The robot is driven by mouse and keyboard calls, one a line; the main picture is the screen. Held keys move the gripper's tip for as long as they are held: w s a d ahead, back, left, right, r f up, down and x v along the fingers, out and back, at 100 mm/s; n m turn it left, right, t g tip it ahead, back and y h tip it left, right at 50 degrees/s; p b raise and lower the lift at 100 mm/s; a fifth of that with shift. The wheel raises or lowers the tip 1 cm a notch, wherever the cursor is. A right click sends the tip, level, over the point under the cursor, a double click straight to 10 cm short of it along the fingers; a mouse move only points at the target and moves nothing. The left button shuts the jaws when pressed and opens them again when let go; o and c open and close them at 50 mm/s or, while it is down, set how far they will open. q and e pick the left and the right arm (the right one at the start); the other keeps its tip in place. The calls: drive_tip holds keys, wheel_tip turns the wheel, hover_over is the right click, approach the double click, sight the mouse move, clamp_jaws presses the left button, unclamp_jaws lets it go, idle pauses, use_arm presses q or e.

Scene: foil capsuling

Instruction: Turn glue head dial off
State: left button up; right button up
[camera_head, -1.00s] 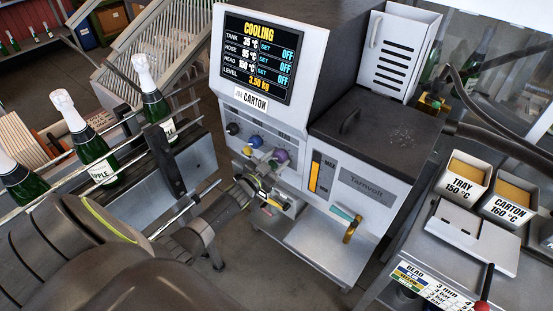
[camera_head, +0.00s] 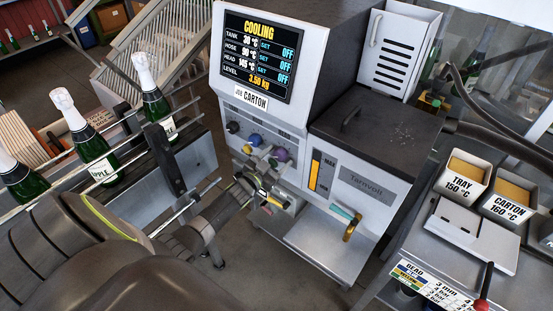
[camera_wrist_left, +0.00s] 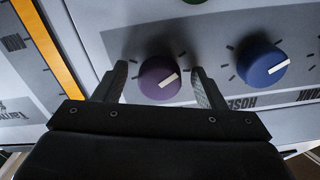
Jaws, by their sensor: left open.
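The glue machine's screen (camera_head: 258,55) reads COOLING, with tank 30 °C, hose 90 °C and head 145 °C, each SET shown as OFF. Below it are a black dial (camera_head: 232,128), a blue dial (camera_head: 256,140) and a purple dial (camera_head: 280,154). My left gripper (camera_wrist_left: 161,86) is open, its two fingers either side of the purple dial (camera_wrist_left: 160,77); I cannot tell whether they touch it. The purple dial's white pointer slants; its label is hidden. The blue dial (camera_wrist_left: 263,64), with a HOSE label, is to the right in the wrist view.
Green bottles (camera_head: 97,150) stand on the conveyor at left. The machine's dark lid (camera_head: 375,130) and level gauge (camera_head: 321,172) are right of the dials. A brass-coloured nozzle (camera_head: 352,228) is below. TRAY (camera_head: 463,187) and CARTON (camera_head: 508,207) bins are at right.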

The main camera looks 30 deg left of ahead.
use_arm(q)
drive_tip(key=s+a+b, duration=0.1)
drive_tip(key=s+b, duration=0.2)
drive_tip(key=s, duration=1.4)
drive_tip(key=shift+s+a, duration=0.15)
drive_tip(key=shift+s, duration=0.05)
